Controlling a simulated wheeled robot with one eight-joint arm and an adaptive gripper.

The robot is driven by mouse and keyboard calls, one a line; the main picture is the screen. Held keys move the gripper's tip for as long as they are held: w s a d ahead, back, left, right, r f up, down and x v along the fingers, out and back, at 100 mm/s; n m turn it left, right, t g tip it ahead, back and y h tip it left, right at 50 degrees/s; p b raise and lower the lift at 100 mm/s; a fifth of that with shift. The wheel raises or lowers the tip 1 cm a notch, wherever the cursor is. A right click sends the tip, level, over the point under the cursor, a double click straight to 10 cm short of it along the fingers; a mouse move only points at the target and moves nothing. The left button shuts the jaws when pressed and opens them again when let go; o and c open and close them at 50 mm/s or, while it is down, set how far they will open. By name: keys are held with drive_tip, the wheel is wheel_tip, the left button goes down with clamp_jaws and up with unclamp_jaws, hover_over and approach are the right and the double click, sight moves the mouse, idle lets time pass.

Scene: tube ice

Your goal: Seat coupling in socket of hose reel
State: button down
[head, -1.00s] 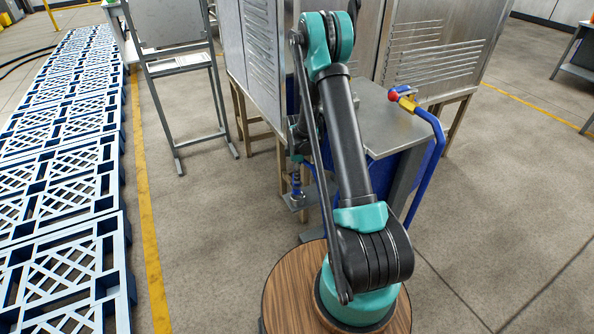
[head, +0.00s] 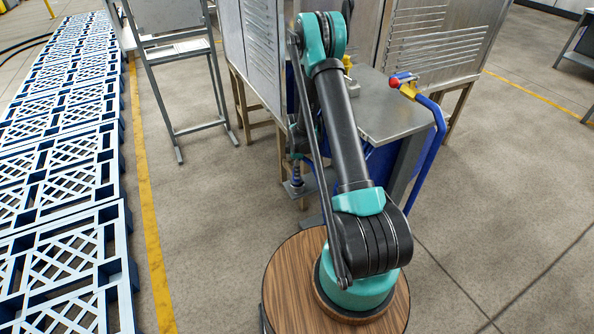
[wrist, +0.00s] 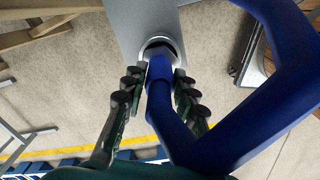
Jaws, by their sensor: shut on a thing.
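My gripper (wrist: 158,76) is shut on the coupling, with dark finger pads on both sides of the blue part just behind the collar. In the head view, the plate (head: 290,193) shows low behind my arm, with the gripper mostly hidden.
A metal table (head: 395,115) and steel cabinets (head: 430,45) stand close behind my arm. A blue bent pipe (head: 435,150) with a red-tipped valve (head: 403,80) rises at the right. A grey stand (head: 175,90) and blue-white pallets (head: 65,150) are left; floor between is clear.

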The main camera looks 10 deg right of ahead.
drive_tip(key=shift+f, duration=0.15)
drive_tip(key=c, duration=1.1)
unclamp_jaws()
wheel_tip(320, 180, up, 12)
drive_tip(key=shift+r, duration=0.1)
